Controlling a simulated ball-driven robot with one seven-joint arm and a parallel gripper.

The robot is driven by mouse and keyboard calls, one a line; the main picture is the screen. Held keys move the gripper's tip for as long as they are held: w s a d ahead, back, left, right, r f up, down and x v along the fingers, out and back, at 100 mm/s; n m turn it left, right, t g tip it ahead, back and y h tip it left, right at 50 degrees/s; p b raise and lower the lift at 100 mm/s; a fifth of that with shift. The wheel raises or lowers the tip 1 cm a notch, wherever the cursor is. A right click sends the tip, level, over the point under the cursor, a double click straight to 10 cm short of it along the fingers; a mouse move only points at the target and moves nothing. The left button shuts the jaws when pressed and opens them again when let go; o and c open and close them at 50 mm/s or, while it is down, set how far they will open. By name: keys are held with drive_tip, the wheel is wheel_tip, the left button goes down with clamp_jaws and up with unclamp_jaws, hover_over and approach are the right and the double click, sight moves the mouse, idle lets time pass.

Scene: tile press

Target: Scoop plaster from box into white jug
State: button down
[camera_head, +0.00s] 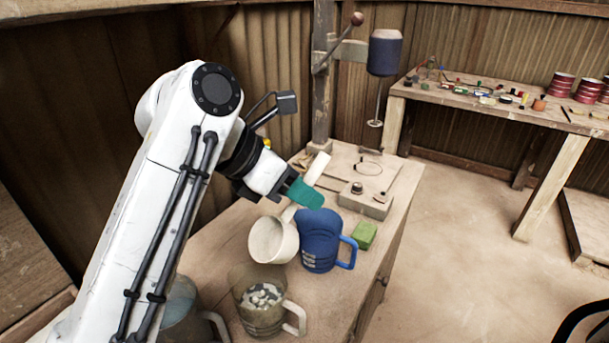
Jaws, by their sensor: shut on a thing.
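My gripper (304,194), with teal fingers, is shut on the pale handle of a cream scoop (272,240). The handle slants up to the right past the fingers, and the scoop's round bowl hangs down to the left, its opening facing the camera; I cannot make out plaster in it. Below it stands a see-through jug (262,315) with a pale handle and grey-white lumps inside. Another vessel (180,300) with a pale handle is partly hidden behind my arm. I cannot tell which is the white jug. No plaster box is clearly visible.
A blue jug (318,240) stands close right of the scoop, beside a green block (364,236). A press stand (322,90) with a dark cylinder (385,52) rises at the bench's back. A side table (500,103) holds small items and red tins (563,84).

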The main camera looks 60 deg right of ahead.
drive_tip(key=shift+s+d+f+n+t+y+p, duration=0.2)
drive_tip(key=shift+d+f+t+y+p, duration=0.4)
drive_tip(key=shift+y+p, duration=0.5)
drive_tip(key=shift+s+d+f+n+t+y+p, duration=0.15)
drive_tip(key=shift+d+f+t+y+p, duration=0.3)
drive_tip(key=shift+f+y+p, duration=0.65)
drive_tip(key=shift+s+d+f+n+t+y+p, duration=0.1)
drive_tip(key=shift+s+d+f+t+y+p, duration=0.45)
drive_tip(key=shift+y, duration=0.85)
drive_tip(key=shift+w+d+r, duration=0.1)
drive_tip(key=shift+w+r, duration=0.05)
drive_tip(key=shift+w, duration=0.05)
